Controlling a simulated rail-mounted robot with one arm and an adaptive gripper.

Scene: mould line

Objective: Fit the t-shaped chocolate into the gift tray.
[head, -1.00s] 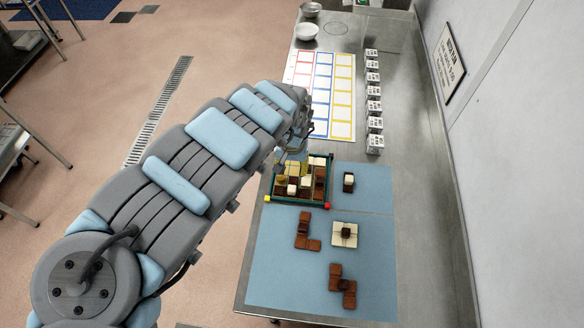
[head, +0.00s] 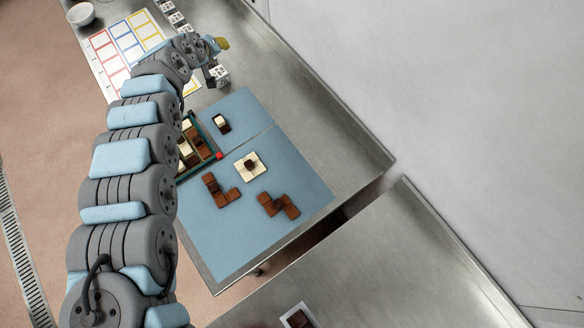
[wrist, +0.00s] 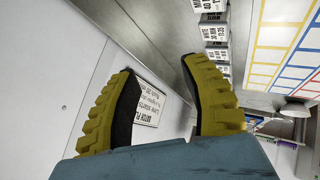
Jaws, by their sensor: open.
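The gift tray (head: 206,163), with a teal rim and a red corner, holds brown and cream pieces; my arm hides its left part. On the blue mat lie a brown L-like piece (head: 220,190), a brown stepped piece (head: 278,205), a cream piece with a dark centre (head: 249,166) and a small cream-and-brown piece (head: 222,124). I cannot tell which, if any, is the t-shaped chocolate. My gripper (head: 219,43) is up beyond the tray, near the white boxes. In the wrist view its yellow fingers (wrist: 166,100) are apart with nothing between them.
Several white printed boxes (head: 218,75) stand along the steel table beside the coloured grid sheet (head: 127,47). A white bowl (head: 80,14) is at the back left. A brown piece in a white holder (head: 297,317) shows at the bottom edge. A wall runs along the right.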

